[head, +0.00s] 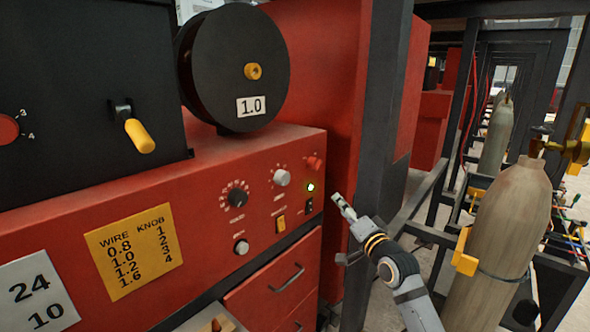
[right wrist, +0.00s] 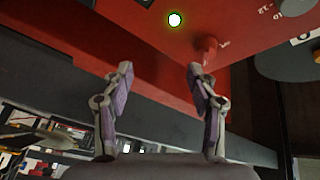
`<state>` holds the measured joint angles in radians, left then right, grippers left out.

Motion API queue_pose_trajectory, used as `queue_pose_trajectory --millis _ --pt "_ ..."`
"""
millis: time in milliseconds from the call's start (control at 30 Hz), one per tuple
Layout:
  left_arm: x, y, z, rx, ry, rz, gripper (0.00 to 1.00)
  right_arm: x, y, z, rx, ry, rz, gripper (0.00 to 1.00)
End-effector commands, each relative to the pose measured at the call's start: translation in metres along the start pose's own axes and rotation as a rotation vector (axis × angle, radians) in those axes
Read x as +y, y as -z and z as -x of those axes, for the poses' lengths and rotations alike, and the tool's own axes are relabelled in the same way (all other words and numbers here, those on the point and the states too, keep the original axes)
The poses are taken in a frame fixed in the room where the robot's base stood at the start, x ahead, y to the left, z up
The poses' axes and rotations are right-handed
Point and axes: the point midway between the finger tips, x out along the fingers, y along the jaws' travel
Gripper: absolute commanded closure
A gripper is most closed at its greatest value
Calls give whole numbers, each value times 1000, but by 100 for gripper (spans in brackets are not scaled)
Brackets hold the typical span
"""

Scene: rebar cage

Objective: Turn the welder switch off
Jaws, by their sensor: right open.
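The welder (head: 205,190) is a red cabinet with a control panel. A small black switch (head: 309,204) sits at the panel's right edge, just below a glowing green lamp (head: 310,187). A yellow switch (head: 281,223) is to its lower left. I cannot tell the switches' positions. My right gripper (head: 345,207) is open and empty, just right of the black switch and apart from the panel. In the right wrist view, its two fingers (right wrist: 160,80) are spread below the lamp (right wrist: 175,20) and a red knob (right wrist: 208,50). My left gripper is not in view.
A dark vertical post (head: 380,130) stands behind my right gripper. A gas cylinder (head: 505,235) is to the right. Knobs (head: 236,196) cover the panel, with a drawer (head: 275,285) below. A wire spool (head: 235,70) is on top.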

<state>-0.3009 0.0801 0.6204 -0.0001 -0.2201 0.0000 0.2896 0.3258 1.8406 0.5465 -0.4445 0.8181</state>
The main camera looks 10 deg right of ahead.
Motion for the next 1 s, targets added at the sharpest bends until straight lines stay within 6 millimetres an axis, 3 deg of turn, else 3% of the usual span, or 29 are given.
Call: queue_pose_trajectory --millis 33,100,200,367,800,1000 --pt "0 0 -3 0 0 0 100 -26 9 2 9 51 -18 42" --pt "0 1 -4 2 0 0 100 -51 17 6 14 98 -40 42" --pt "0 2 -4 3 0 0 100 -65 21 8 16 123 -53 42" --pt "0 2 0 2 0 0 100 -67 23 2 17 123 -56 42" --pt "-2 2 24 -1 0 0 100 -77 24 -82 16 121 -54 42" --pt "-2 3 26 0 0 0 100 -77 23 -96 16 121 -52 42"
